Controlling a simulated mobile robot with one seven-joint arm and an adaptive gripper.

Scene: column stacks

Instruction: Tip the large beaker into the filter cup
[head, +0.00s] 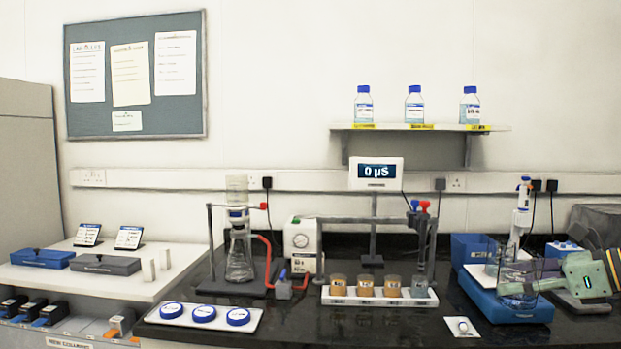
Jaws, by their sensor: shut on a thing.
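The large beaker (513,291) is clear glass and stands upright at the right, at a blue-based bench device (491,304). I cannot tell whether it touches the device. My gripper (541,279) reaches in from the right and is shut on the beaker's side; its fingers are dark and partly blend with the glass. The filter cup (237,191) is a clear cup on top of a conical flask (239,262) at the left of the black bench, far from my gripper.
Between beaker and filter cup stand a white rack (378,301) of several amber jars, a display (376,173) on a post, a white pump box (302,245) and red tubing. A pipette stand (522,208) is behind the beaker. Blue-capped lids (204,314) lie in front.

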